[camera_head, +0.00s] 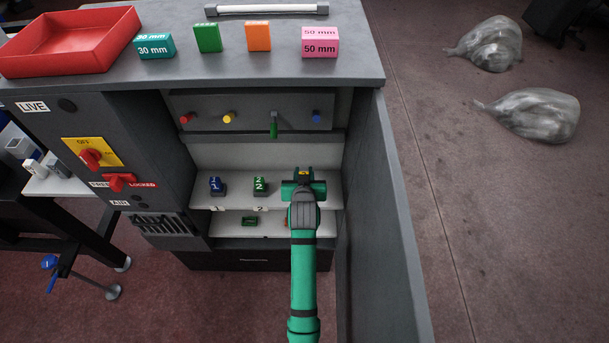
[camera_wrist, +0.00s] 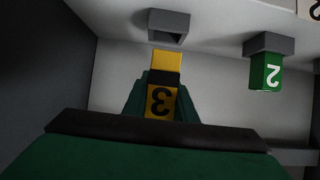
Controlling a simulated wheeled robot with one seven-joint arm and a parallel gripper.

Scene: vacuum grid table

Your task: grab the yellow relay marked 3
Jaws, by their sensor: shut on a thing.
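The relay's end is close to a grey socket (camera_wrist: 163,26) whose opening shows empty.
The green relay marked 2 (camera_head: 260,185) and the blue relay marked 1 (camera_head: 216,185) stand in sockets to the left on the shelf. A green block (camera_head: 250,221) lies on the lower shelf. The open cabinet door (camera_head: 385,220) stands close on the right.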

